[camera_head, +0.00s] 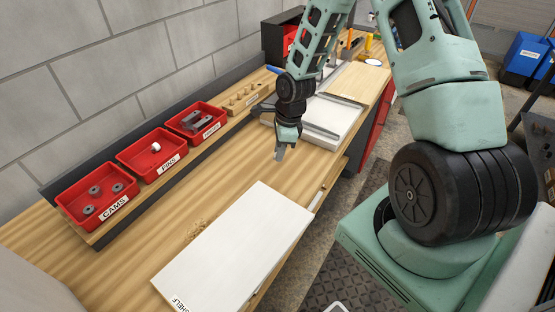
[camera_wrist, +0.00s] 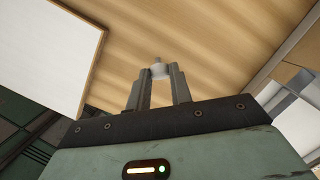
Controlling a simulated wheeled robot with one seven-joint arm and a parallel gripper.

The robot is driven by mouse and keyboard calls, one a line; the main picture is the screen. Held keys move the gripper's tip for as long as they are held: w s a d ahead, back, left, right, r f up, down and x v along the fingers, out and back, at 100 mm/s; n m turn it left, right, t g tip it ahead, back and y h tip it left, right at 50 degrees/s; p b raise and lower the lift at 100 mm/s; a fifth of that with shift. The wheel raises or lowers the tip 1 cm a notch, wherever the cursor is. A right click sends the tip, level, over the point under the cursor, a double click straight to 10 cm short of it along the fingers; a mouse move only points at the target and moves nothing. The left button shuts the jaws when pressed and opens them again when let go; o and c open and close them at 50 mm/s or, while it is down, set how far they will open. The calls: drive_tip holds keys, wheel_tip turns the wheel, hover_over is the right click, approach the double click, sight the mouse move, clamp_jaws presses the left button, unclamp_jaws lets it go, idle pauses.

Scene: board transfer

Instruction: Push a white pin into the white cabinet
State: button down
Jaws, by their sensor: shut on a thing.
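My gripper (camera_head: 280,152) hangs above the workbench, between the white shelf board and the white cabinet. In the wrist view its two fingers (camera_wrist: 159,76) are shut on a small white pin (camera_wrist: 159,68), whose end shows between the fingertips. The pin cannot be made out in the head view. The white cabinet (camera_head: 328,117) appears to lie flat on the bench just behind and right of my gripper, partly hidden by my arm. A white surface that is probably the cabinet shows at the right edge of the wrist view (camera_wrist: 299,124). Its holes cannot be made out.
A white board labelled SHELF (camera_head: 236,248) lies at the bench front. Red trays labelled CAMS (camera_head: 72,207) and PINS (camera_head: 128,161), and a third red tray (camera_head: 177,120), stand along the wall. Another white pin (camera_head: 156,147) lies in the PINS tray. Bare wood lies between.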

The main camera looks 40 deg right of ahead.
drive_tip(key=shift+r+p, duration=1.55)
drive_tip(key=shift+r, duration=0.6)
